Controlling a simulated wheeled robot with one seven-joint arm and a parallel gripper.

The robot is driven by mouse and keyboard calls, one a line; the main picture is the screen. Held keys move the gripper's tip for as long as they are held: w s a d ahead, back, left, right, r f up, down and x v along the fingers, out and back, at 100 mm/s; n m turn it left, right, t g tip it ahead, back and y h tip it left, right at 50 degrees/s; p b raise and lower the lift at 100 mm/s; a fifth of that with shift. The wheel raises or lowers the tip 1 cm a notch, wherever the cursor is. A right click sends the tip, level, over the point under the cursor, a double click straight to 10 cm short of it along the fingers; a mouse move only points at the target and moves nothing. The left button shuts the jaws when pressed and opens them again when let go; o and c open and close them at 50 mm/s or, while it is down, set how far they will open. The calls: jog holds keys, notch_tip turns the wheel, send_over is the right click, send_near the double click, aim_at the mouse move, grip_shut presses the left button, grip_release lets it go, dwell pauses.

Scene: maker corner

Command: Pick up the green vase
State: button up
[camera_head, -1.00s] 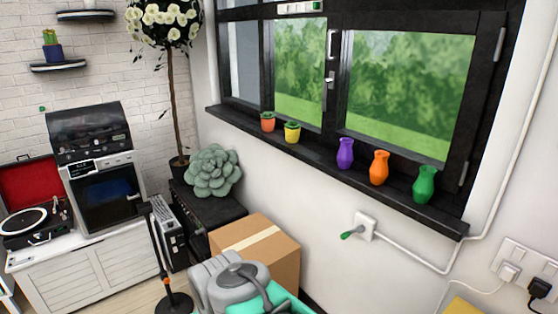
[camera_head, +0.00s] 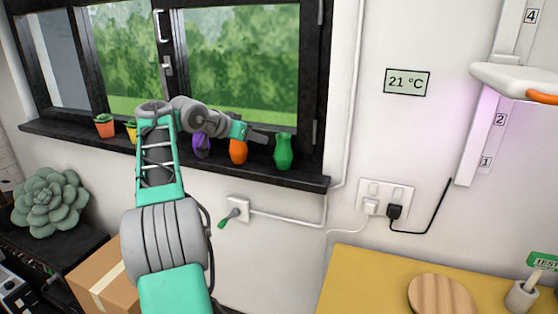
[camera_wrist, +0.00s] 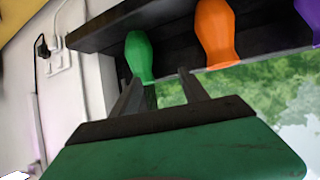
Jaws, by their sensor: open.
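The green vase (camera_head: 283,151) stands upright on the dark window sill (camera_head: 309,181), near its right end. In the wrist view the green vase (camera_wrist: 139,57) appears upside down, just beyond the fingers. My gripper (camera_head: 262,138) is at the sill, just left of the vase and pointing toward it. In the wrist view my gripper (camera_wrist: 159,84) is open, and the vase lies ahead between the finger lines, nearer the left finger. I cannot tell whether a finger touches it.
An orange vase (camera_head: 238,152) stands close to the left of the green one, partly below my gripper. A purple vase (camera_head: 201,146) is farther left. The window frame (camera_head: 312,75) rises behind.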

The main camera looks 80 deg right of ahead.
aim_at(278, 138)
jog(key=shift+m+g, duration=0.8)
jog(key=shift+m, duration=0.1)
jog(key=s, duration=0.1)
jog(key=s+d, duration=0.1)
jog(key=s, duration=0.1)
jog(key=s+d, duration=0.1)
jog(key=s, duration=0.1)
jog(key=shift+s+f, duration=0.1)
jog(key=p+x, duration=0.1)
jog(key=x, duration=0.6)
jog(key=shift+d, duration=0.25)
jog(key=shift+w, duration=0.25)
grip_shut()
